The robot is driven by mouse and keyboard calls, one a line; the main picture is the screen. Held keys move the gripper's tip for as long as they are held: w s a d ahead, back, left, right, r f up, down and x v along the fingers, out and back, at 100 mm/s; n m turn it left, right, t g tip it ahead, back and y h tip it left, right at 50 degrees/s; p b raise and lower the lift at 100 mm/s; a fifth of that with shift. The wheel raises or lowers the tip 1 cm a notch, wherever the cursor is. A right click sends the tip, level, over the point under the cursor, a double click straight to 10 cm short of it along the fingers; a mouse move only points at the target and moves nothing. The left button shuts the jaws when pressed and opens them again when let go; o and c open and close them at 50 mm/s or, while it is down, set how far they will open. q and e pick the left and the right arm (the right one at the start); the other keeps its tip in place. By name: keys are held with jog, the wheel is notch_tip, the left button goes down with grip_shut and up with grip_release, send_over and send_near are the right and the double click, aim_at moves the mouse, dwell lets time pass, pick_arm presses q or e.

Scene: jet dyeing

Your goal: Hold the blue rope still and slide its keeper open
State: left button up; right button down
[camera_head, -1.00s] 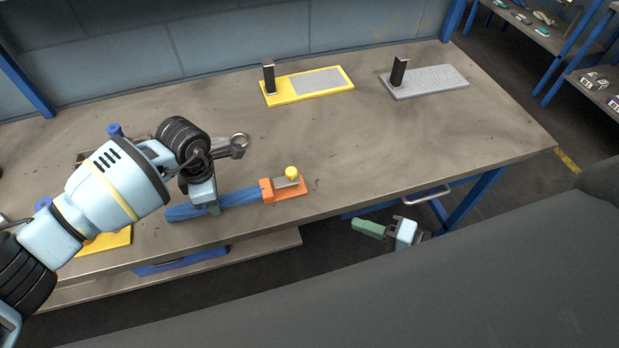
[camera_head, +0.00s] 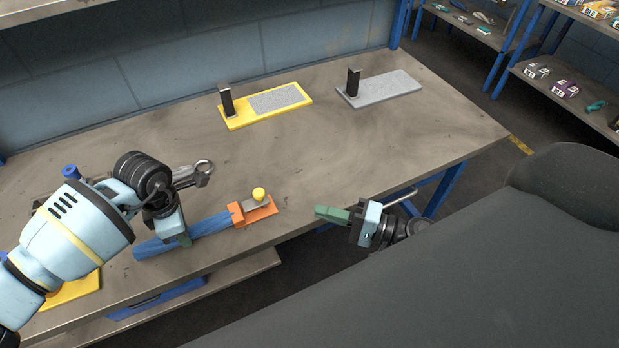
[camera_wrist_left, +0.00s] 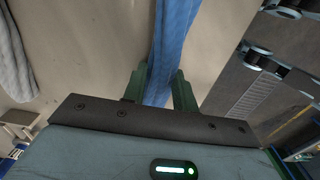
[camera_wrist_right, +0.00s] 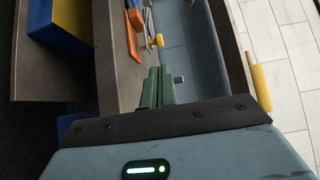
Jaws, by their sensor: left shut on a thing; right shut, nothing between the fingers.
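The blue rope (camera_head: 212,224) lies along the bench's front edge and runs into an orange keeper (camera_head: 236,214) with a metal slide and a yellow knob (camera_head: 259,194). My left gripper (camera_head: 184,239) is shut on the rope to the left of the keeper. In the left wrist view the rope (camera_wrist_left: 174,45) passes between its green fingers. My right gripper (camera_head: 328,214) is shut and empty, to the right of the keeper and apart from it, in front of the bench edge. In the right wrist view the keeper (camera_wrist_right: 134,22) and knob (camera_wrist_right: 158,41) show beyond the fingertips.
A yellow plate with a grey pad (camera_head: 276,99) and a grey plate (camera_head: 395,86), each with a dark upright block, stand at the back. A metal ring-ended part (camera_head: 192,174) lies behind the rope. The bench (camera_head: 340,140) right of the keeper is clear.

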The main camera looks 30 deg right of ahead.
aim_at(264, 196)
jog(key=x, duration=1.1)
jog(key=shift+w+a+f, duration=0.1)
jog(key=shift+w+a, duration=0.05)
jog(key=a, duration=0.4)
jog(key=shift+a, duration=0.15)
pick_arm(q)
jog(key=shift+d, duration=0.1)
pick_arm(e)
jog(key=v, duration=1.4)
